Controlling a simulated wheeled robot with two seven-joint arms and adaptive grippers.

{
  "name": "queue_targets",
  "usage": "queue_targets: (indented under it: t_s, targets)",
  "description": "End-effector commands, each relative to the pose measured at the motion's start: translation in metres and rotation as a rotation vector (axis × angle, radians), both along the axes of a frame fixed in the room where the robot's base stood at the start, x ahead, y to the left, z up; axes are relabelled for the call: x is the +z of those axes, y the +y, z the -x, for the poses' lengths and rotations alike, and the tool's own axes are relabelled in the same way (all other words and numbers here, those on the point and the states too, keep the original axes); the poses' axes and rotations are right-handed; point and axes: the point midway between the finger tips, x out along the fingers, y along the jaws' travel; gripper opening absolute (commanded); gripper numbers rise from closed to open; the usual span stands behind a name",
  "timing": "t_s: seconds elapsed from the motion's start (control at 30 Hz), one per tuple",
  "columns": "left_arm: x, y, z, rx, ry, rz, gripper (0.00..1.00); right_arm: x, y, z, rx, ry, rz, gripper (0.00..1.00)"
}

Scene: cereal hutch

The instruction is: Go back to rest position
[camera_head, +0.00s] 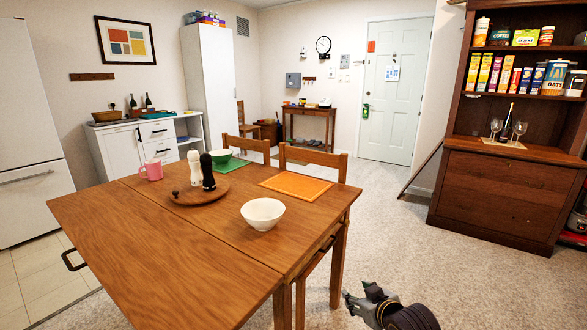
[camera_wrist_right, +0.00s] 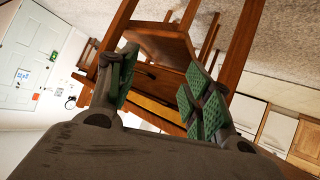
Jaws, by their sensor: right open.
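My right gripper (camera_head: 360,296) is low at the bottom of the head view, over the carpet to the right of the wooden table (camera_head: 110,245). In the right wrist view, the right gripper (camera_wrist_right: 162,72) shows its two green-padded fingers spread apart with nothing held between them. Table and chair legs show beyond the fingers there, apart from them as far as I can see. My left gripper is not in view.
A white bowl (camera_head: 263,213), a round board (camera_head: 200,193) with two mills and a pink mug (camera_head: 151,170) are on the table. Chairs (camera_head: 312,160) stand at its far side. A dark hutch (camera_head: 500,190) stands at right. Carpet (camera_head: 455,275) between is open.

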Motion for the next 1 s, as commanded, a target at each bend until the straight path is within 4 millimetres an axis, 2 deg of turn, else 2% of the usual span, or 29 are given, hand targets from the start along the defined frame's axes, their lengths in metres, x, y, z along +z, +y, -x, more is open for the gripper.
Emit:
queue_targets:
  t_s: [0.03, 0.3, 0.57, 0.8, 1.0]
  targets:
    - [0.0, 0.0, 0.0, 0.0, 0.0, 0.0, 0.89, -0.008, 0.005, 0.011, 0.001, 0.018, -0.019, 0.5]
    - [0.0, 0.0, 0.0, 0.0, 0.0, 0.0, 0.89, -0.047, 0.021, 0.058, -0.007, 0.112, -0.092, 0.5]
    - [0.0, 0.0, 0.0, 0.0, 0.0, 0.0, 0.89, -0.099, 0.03, 0.107, -0.032, 0.24, -0.145, 0.5]
    - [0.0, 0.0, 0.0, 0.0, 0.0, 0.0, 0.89, -0.146, 0.038, 0.159, -0.058, 0.368, -0.184, 0.5]
    - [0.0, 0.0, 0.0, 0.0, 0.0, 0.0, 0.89, -0.175, 0.042, 0.197, -0.074, 0.452, -0.202, 0.5]
